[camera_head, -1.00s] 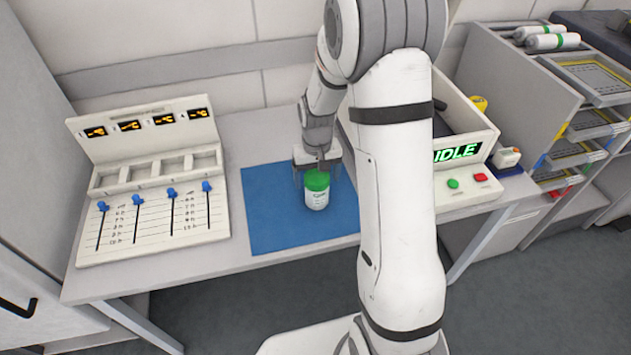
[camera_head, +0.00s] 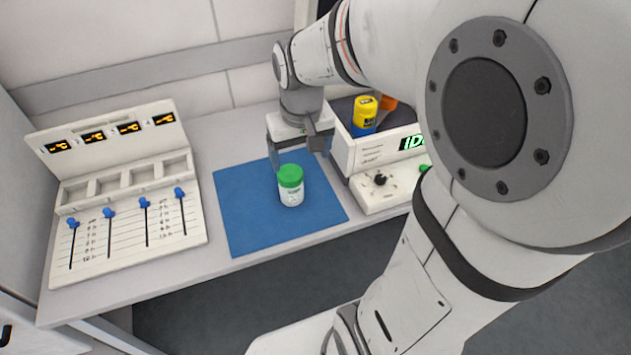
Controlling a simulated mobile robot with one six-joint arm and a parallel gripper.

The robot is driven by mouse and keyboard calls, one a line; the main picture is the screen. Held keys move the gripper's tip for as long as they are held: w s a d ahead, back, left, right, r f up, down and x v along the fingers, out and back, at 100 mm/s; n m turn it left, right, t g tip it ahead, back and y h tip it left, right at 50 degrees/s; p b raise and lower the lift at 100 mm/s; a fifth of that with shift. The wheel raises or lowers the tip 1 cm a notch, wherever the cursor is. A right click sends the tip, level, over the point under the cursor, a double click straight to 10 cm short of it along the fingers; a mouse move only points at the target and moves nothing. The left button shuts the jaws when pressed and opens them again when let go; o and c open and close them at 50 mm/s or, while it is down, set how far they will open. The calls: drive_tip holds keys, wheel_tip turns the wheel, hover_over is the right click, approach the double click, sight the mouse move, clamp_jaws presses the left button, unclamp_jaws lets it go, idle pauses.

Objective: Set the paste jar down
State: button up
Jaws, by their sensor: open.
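The paste jar (camera_head: 291,193) is white with a green lid. It stands upright on the blue mat (camera_head: 240,222) on the bench. My gripper (camera_head: 302,162) is open, behind and a little above the jar, with its fingers pointing down. The jar stands in front of the fingers and looks clear of them. My arm comes in from the right and covers much of the right side of the view.
A white panel with blue sliders (camera_head: 128,228) stands left of the mat. Right of the mat is a white machine (camera_head: 376,150) with a yellow-and-blue container (camera_head: 364,115) in its top, close to my gripper. The mat's left half is clear.

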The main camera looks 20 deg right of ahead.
drive_tip(key=s+r+t, duration=0.1)
drive_tip(key=s, duration=0.9)
drive_tip(key=shift+s+a+r, duration=0.15)
drive_tip(key=shift+a+r, duration=0.05)
